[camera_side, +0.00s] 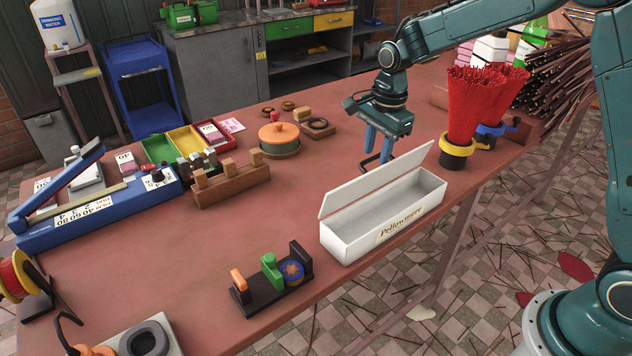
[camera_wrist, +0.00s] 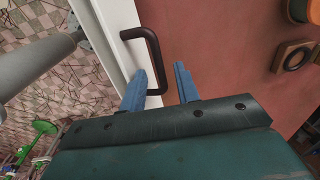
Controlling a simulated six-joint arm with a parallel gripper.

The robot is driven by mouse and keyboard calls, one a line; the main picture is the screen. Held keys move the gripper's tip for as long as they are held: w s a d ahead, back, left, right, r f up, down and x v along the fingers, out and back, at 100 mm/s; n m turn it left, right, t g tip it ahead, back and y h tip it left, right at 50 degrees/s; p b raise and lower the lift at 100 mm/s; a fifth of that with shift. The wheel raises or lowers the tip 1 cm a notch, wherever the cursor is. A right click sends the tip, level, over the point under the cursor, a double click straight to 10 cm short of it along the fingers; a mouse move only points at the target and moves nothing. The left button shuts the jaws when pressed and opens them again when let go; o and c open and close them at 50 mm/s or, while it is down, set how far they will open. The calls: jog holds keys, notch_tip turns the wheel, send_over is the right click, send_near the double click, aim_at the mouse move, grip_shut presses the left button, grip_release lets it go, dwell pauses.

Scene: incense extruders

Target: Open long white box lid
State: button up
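The long white box (camera_side: 384,223) lies near the front edge of the table, with its inside visible and empty. Its white lid (camera_side: 372,181) is raised, leaning up along the box's left long side. A dark handle (camera_side: 371,159) shows at the lid's far side; it also shows in the wrist view (camera_wrist: 151,42) against a white panel (camera_wrist: 115,18). My gripper (camera_side: 377,152) has its blue fingers pointing down at the handle. In the wrist view, the fingers (camera_wrist: 160,70) are apart, with the handle's near end between them. I cannot tell whether either finger touches it.
Red incense bundles in a yellow-rimmed holder (camera_side: 457,153) stand right of my gripper. A round orange-lidded pot (camera_side: 279,138) and a wooden block rack (camera_side: 230,183) are left of it. Table left of the lid is clear.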

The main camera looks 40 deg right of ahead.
grip_shut()
jog(key=shift+w, duration=0.15)
jog(key=shift+w+f+g, duration=0.3)
jog(key=shift+w+g, duration=0.15)
jog(key=shift+w, duration=0.2)
jog(key=shift+w+f+g, duration=0.35)
jog(key=shift+w+g, duration=0.15)
jog(key=shift+w, duration=0.2)
jog(key=shift+w+f+g, duration=0.3)
jog(key=shift+w+g, duration=0.15)
jog(key=shift+w, duration=0.35)
dwell(0.7)
grip_release()
